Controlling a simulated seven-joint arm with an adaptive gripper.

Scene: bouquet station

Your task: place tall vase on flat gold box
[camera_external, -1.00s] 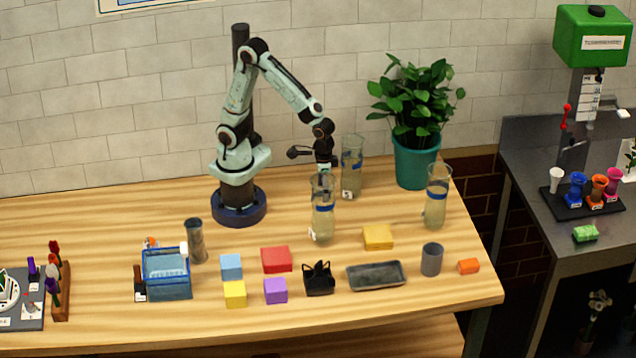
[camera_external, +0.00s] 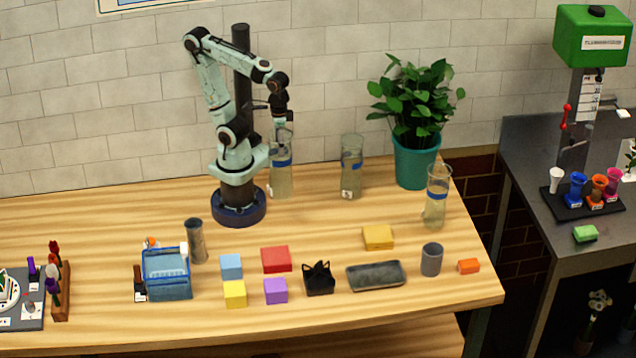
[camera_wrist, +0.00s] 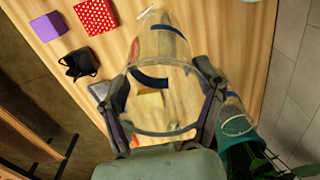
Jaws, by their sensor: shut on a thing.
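My gripper (camera_external: 281,124) is shut on a tall clear glass vase (camera_external: 280,176) with a blue band and holds it near its top, upright, just right of my base. I cannot tell surely whether its bottom is clear of the table. In the wrist view the fingers (camera_wrist: 158,88) grip both sides of the vase (camera_wrist: 165,128), and its round rim faces the camera. The flat gold box (camera_external: 377,238) lies on the table at the right, well apart from the vase, with its visible top bare.
Two similar vases stand at the back (camera_external: 352,176) and right (camera_external: 436,205), near the potted plant (camera_external: 416,165). A red box (camera_external: 276,259), a black cat-shaped holder (camera_external: 319,279), a grey tray (camera_external: 376,275) and a grey cup (camera_external: 431,260) stand in front. The table's middle is clear.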

